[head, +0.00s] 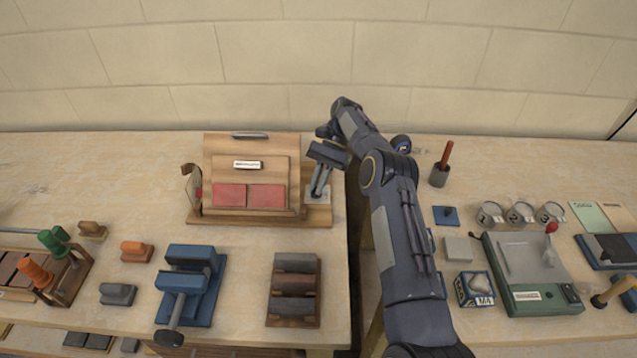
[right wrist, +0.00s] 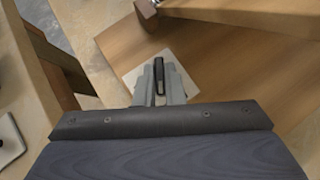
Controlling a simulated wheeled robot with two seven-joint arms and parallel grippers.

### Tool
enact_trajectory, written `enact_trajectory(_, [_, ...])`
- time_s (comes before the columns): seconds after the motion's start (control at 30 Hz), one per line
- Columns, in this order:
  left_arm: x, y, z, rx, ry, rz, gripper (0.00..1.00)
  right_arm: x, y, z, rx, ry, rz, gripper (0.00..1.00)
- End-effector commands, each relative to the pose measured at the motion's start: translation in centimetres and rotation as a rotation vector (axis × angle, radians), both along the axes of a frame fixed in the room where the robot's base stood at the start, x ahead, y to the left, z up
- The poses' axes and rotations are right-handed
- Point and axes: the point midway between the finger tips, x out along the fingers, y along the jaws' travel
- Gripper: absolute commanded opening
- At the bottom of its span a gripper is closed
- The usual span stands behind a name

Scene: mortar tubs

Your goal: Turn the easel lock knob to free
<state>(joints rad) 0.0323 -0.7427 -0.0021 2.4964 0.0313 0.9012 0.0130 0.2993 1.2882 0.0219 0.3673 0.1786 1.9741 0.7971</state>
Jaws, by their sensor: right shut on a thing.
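The wooden easel (head: 252,147) stands on its wooden base at the middle of the bench, with two red panels on its front. A pale square plate (head: 325,194) sits on the base's right end and also shows in the right wrist view (right wrist: 185,53). My right gripper (head: 318,192) points down over this plate. In the right wrist view its fingers (right wrist: 160,88) are shut on the dark, bar-shaped lock knob (right wrist: 159,70). The fingers hide part of the knob, and its setting cannot be read. My left gripper is not in view.
A blue vise (head: 190,283) and a rack of dark blocks (head: 295,290) stand in front of the easel. A gap separates this bench from the right one, which holds several tins (head: 520,213) and a green-based device (head: 525,270). A block wall stands behind.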

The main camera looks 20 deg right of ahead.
Motion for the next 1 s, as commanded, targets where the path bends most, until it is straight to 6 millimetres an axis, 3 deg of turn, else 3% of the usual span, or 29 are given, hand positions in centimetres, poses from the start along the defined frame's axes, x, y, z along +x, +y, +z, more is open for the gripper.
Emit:
enact_trajectory(0.47, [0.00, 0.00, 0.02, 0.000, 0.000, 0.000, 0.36, 0.04, -0.06, 0.06, -0.001, -0.002, 0.015, 0.00])
enact_trajectory(0.5, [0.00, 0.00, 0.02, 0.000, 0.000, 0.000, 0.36, 0.05, -0.05, 0.06, -0.001, -0.002, 0.015, 0.10])
enact_trajectory(0.67, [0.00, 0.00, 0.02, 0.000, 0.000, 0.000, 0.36, 0.04, -0.04, 0.04, -0.002, -0.001, 0.014, 0.31])
enact_trajectory(1.0, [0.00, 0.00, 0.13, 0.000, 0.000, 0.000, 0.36, 0.04, -0.01, 0.40, 0.000, -0.001, 0.015, 0.31])
